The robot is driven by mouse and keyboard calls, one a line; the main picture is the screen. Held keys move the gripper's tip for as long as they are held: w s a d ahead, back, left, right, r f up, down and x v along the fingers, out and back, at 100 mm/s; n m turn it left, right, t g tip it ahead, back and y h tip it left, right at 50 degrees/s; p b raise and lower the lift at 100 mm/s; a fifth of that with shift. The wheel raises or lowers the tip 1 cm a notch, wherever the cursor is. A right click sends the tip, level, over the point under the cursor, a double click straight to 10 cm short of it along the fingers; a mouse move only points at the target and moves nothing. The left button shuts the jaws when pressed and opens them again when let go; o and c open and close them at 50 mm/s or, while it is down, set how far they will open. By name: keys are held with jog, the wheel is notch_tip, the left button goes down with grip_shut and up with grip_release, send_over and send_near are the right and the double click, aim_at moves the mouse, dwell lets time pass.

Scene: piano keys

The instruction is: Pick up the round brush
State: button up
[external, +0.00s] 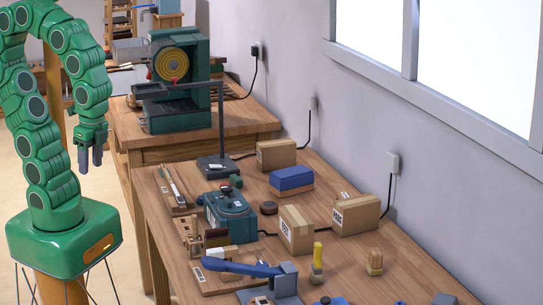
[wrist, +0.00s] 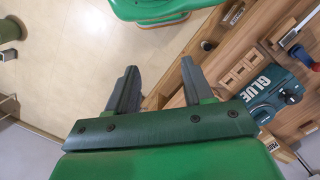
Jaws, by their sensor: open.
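My gripper (external: 91,158) hangs at the left, pointing down, beside the workbench and over the floor. In the wrist view its two fingers (wrist: 159,68) are apart with nothing between them. Two brush-like things stand on the front of the bench: one with a tall yellow handle (external: 318,250) and a pale lower part, and a short, stubby wooden one (external: 375,262) to its right. Which of them is the round brush I cannot tell for sure. Both are well to the right of my gripper and apart from it. I make out neither in the wrist view.
The wooden bench (external: 270,225) also holds a teal glue machine (external: 230,215), seen too in the wrist view (wrist: 270,88), a blue-armed tool (external: 240,268), a blue block (external: 291,180) and cardboard boxes (external: 355,214). A green machine (external: 178,80) stands behind. Open floor (wrist: 80,70) lies beside the bench.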

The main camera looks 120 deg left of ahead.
jog(key=w+a+f+m, duration=0.1)
jog(key=w+a+f, duration=0.15)
jog(key=w, duration=0.35)
jog(key=w+a+f+m, duration=0.1)
jog(key=w+a+f, duration=0.15)
jog(key=w, duration=0.45)
jog(key=m+t, duration=0.2)
send_near(195, 239)
jog(key=shift+s+a+r+h, duration=0.3)
jog(key=shift+s+a+r, duration=0.15)
jog(key=shift+a, duration=0.15)
jog(key=shift+w+f, duration=0.15)
jog(key=shift+f, duration=0.25)
jog(key=shift+w+d+f, duration=0.1)
jog(key=shift+d+f, duration=0.05)
jog(key=shift+f, duration=1.6)
jog(key=shift+w+d+f, duration=0.1)
jog(key=shift+w+f, duration=0.05)
jog(key=shift+f, duration=1.6)
grip_shut()
